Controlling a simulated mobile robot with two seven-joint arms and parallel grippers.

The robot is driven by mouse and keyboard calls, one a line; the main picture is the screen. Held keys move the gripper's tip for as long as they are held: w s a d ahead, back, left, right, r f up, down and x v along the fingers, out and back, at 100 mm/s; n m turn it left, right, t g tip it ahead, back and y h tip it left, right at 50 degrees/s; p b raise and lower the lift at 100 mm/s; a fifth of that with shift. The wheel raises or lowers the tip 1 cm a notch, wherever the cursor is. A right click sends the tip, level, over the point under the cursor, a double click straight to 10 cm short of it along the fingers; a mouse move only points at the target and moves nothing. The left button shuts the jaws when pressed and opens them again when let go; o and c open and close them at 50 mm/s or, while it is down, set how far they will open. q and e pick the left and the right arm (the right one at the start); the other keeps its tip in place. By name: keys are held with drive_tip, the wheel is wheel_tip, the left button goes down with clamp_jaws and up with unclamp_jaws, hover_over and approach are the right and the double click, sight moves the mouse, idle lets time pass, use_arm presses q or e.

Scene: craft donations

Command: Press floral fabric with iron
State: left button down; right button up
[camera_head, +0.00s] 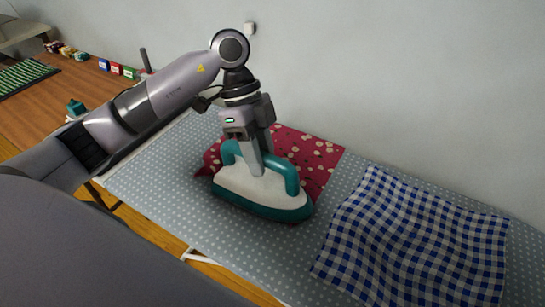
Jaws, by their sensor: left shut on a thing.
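A teal and white iron (262,190) is on the red floral fabric (318,155), which lies on the grey dotted ironing board (160,185). My left gripper (254,168) is shut on the iron's teal handle from above. The front of the iron covers part of the fabric and overhangs the bare board cover. The fabric shows behind the iron and at its left. I cannot tell whether the soleplate touches the fabric. My right gripper is not in the view.
A blue and white checked cloth (415,240) lies rumpled on the right of the board. A wall (400,70) runs behind the board. Small coloured boxes (115,68) and a green striped mat (22,76) are at the upper left.

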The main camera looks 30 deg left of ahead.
use_arm(q)
drive_tip(key=shift+w+a, duration=0.1)
drive_tip(key=shift+a, duration=2.2)
drive_tip(key=a+p, duration=0.1)
drive_tip(key=a, duration=1.2)
drive_tip(key=shift+w+p, duration=0.2)
drive_tip(key=shift+p, duration=0.1)
drive_tip(key=shift+a, duration=0.1)
wheel_tip(320, 180, up, 12)
drive_tip(key=shift+p, duration=0.35)
